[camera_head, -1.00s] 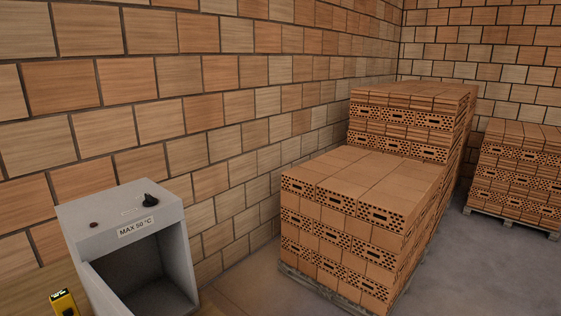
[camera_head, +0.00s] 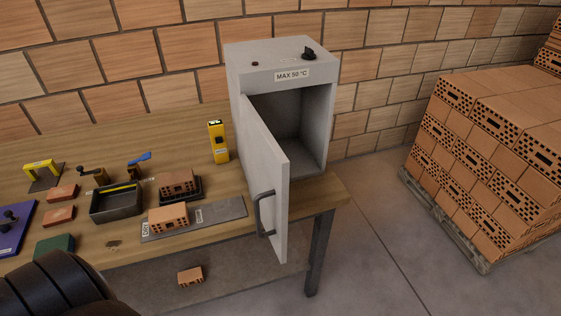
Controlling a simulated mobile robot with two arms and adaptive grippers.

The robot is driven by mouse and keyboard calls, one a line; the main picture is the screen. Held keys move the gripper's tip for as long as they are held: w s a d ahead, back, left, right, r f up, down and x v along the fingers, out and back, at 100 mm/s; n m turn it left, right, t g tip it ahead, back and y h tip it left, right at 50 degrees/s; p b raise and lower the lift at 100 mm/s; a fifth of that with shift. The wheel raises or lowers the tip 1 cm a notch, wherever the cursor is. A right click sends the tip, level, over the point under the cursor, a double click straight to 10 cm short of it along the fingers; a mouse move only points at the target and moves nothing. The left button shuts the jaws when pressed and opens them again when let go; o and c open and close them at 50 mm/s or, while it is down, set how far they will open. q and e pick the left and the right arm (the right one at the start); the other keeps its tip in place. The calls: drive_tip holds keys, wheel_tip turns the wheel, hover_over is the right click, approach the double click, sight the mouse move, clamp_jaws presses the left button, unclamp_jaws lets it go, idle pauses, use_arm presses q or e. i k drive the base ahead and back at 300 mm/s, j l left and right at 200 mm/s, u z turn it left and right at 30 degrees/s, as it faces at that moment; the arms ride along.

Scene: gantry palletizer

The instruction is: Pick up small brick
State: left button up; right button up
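Several small bricks show. One orange hollow brick (camera_head: 168,218) lies on a grey mat (camera_head: 222,208) on the wooden bench. A browner brick (camera_head: 178,184) sits on a black block or device behind it. Another small brick (camera_head: 190,275) lies lower down, below the bench top. Two flat reddish pieces (camera_head: 62,192) lie further left. I cannot tell which one is the small brick meant. Neither of my grippers is in view; only a dark rounded part of my arm shows at the bottom left.
A grey oven (camera_head: 262,60) marked MAX 50 °C stands on the bench's right end, its door (camera_head: 268,185) open toward me. A yellow meter (camera_head: 218,142), a black tray (camera_head: 117,205) and a blue-handled tool (camera_head: 139,164) are on the bench. Stacked brick pallets (camera_head: 490,150) stand right; floor between is clear.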

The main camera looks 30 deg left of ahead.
sight(174, 183)
drive_tip(key=u, duration=1.9)
